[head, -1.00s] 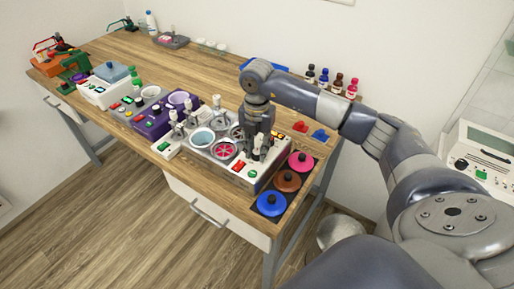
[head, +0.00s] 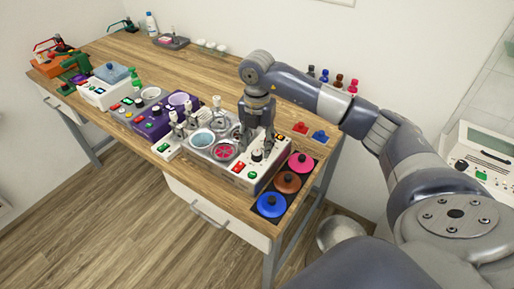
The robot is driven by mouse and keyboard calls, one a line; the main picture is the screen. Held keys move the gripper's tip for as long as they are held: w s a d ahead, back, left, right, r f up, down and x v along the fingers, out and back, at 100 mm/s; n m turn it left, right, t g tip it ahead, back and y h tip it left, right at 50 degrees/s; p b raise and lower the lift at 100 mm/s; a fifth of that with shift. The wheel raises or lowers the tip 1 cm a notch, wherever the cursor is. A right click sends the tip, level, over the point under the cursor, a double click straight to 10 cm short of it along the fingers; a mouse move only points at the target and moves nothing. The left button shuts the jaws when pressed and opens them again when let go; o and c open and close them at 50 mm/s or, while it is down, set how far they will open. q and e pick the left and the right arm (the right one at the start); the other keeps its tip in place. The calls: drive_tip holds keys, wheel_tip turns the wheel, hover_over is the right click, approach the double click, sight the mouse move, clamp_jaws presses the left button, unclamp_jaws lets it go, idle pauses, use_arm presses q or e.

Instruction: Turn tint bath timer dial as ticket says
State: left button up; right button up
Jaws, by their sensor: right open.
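The tint bath (head: 215,152) is a pale box with round wells on top, one holding pale blue liquid and one bright pink. Its front face has a red switch (head: 238,167), a green-lit part (head: 252,174) and a dark round knob (head: 257,156), which looks like the timer dial. My right gripper (head: 256,146) points down over the right end of the bath with its fingers apart, close to the knob. I cannot tell whether they touch it. Any mark on the dial is too small to read. I make out no ticket. My left gripper is out of view.
Blue, brown and pink lids (head: 288,183) lie on a dark mat right of the bath. Metal holders (head: 180,122) stand at its left, beside a purple unit (head: 152,125). Small bottles (head: 338,80) stand behind my right arm. The wooden table (head: 200,70) is clear behind the bath.

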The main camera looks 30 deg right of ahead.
sight(257, 153)
wheel_tip(257, 153, up, 10)
drive_tip(key=shift+f, duration=0.15)
drive_tip(key=shift+f, duration=0.1)
idle(0.6)
